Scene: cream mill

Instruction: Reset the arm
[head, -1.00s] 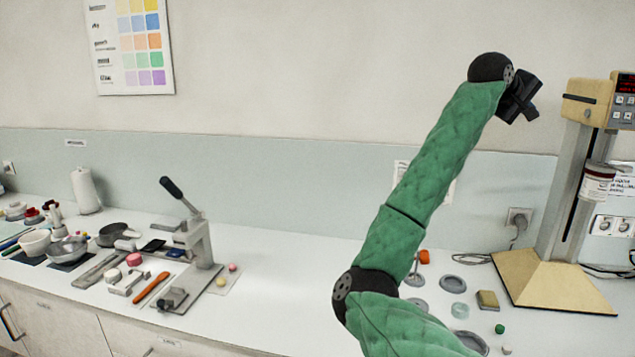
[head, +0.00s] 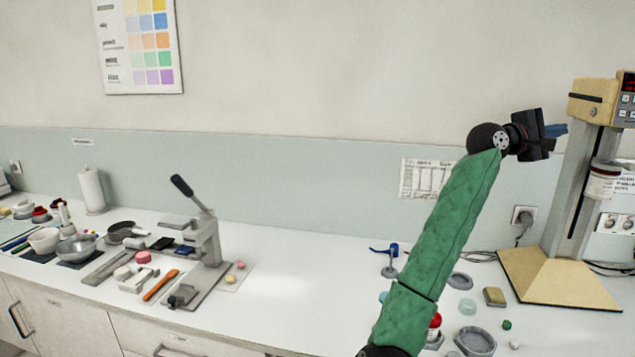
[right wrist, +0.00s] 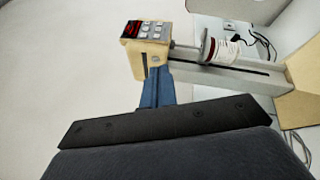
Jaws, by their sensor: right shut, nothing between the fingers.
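My right arm rises in its green sleeve from the bottom of the head view. My right gripper (head: 557,130) is raised above the bench, with its blue fingers pointing right toward the mill stand's column. In the right wrist view, the blue fingers (right wrist: 158,88) are together with nothing between them. The beige head of the mill (right wrist: 150,40) and its column appear behind and beside them. I cannot tell the exact gap to the mill. My left gripper is not in view.
The mill stand (head: 560,278) fills the right of the bench, holding a labelled jar (head: 603,183). A lever press (head: 207,245) and several bowls and tools stand to the left. Small dishes (head: 475,341) lie near the green arm. The bench middle is clear.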

